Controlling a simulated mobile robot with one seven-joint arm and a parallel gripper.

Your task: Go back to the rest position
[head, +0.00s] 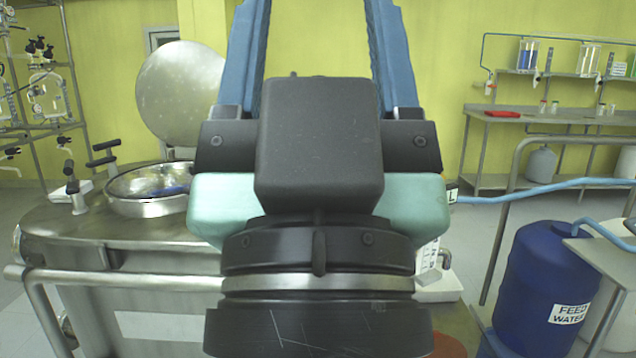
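My gripper (318,35) fills the middle of the head view, with its dark body and pale green housing close to the camera. Its two blue fingers point up and away and are spread wide apart. Only the yellow wall shows between them. The fingertips are cut off by the top edge, so anything at the very tips is hidden.
A steel vessel (165,262) stands at left, with its round lid (180,92) raised and something blue in its opening. A steel rail (120,282) crosses its front. A blue feed water drum (540,285) stands at right. A lab bench (560,120) is behind.

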